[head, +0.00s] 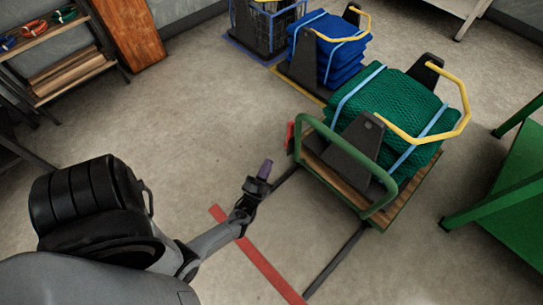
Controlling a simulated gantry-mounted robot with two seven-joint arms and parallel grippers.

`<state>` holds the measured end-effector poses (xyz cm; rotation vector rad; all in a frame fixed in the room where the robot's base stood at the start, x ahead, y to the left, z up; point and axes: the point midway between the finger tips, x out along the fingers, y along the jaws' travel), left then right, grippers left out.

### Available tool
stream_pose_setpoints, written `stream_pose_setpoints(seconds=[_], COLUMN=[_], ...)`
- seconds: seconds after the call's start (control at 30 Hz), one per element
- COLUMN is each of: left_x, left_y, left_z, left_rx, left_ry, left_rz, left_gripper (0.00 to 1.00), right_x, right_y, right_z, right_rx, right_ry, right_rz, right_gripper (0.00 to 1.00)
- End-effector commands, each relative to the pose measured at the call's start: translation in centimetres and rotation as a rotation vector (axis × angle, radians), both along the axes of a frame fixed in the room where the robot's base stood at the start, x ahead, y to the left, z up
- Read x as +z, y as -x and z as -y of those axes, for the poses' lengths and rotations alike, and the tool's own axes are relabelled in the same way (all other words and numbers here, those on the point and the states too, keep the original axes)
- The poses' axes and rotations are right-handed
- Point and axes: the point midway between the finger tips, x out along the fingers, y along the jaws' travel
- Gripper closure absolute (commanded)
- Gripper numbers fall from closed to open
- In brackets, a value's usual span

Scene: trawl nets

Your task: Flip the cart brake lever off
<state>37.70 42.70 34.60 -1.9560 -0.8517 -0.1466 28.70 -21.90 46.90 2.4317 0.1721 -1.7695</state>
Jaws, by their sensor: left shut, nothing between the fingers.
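A cart with a wooden deck (408,193) and a green handle (352,162) stands at centre right, loaded with folded green net (395,105). A small red part (290,136) at its left corner looks like the brake lever; its exact position is hard to tell. My left gripper (265,168), with purple fingertips, is shut and empty. It is left of the cart and below the red part in the picture, apart from it. My right gripper is not in view.
A blue net stack (325,50) and a wire basket cart (268,25) stand behind. A green table (510,190) is at right, a shelf (55,50) at far left. Red tape (258,256) marks the floor. Floor left of the cart is open.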

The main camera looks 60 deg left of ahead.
Motion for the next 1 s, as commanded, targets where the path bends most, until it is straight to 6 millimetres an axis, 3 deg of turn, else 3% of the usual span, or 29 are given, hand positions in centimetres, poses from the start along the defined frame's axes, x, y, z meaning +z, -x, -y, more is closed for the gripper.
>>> stream_pose_setpoints(seconds=[0.17,0.4,1.0], left_x=[-2.2,-3.7,-4.0], left_y=[0.6,1.2,1.5], left_z=[0.2,0.3,0.4], left_rx=[0.0,0.0,-0.001], left_ry=[0.001,0.0,0.0], left_rz=[-0.002,-0.002,-0.001], left_gripper=[1.0,1.0,1.0], right_x=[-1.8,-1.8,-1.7], right_y=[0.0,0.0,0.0], right_z=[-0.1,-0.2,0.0], right_rx=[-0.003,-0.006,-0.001], right_ry=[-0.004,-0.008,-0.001], right_rz=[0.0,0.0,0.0], right_gripper=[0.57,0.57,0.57])
